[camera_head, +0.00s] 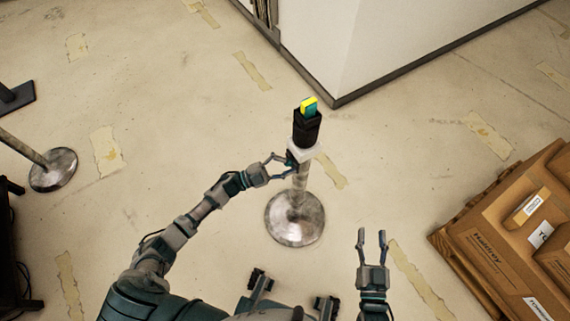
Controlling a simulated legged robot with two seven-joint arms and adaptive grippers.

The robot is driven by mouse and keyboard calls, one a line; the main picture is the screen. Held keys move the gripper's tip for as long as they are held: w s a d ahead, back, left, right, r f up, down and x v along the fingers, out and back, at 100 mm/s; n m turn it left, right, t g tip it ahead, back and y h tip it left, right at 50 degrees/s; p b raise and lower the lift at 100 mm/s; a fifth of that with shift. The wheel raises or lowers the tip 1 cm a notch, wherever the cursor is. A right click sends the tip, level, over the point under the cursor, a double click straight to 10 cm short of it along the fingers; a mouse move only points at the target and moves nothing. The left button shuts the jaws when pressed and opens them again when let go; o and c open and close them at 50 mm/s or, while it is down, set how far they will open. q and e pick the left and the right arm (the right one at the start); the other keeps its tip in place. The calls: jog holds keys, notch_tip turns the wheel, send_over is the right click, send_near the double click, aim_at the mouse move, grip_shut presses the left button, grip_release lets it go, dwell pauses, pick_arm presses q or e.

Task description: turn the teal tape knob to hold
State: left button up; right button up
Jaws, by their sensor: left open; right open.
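A post with a round metal base (295,219) stands in front of me. It carries a black upright device (306,130) over a white collar (303,152). A small teal and yellow piece (309,106) sits on top of the device; I cannot tell whether it is the tape knob, and no setting marks are readable. My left gripper (279,158) is open at the left side of the post, just below the black device, with its fingertips close to the collar. I cannot tell whether they touch it. My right gripper (371,232) is open and empty, to the right of the base, apart from the post.
Cardboard boxes (500,230) are stacked on a pallet at the right. A white wall block (335,45) stands behind the post. Another metal stand base (53,169) is at the left. The floor (180,100) around the post is clear, with worn tape patches.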

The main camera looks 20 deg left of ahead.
pick_arm(q)
jog(key=shift+s+d+f, duration=0.2)
jog(key=shift+d+f, duration=0.05)
jog(key=shift+s+a+f, duration=0.1)
jog(key=shift+s+a, duration=0.05)
jog(key=shift+a, duration=0.05)
jog(key=v, duration=1.1)
jog(key=shift+a, duration=0.5)
jog(key=shift+d, duration=0.1)
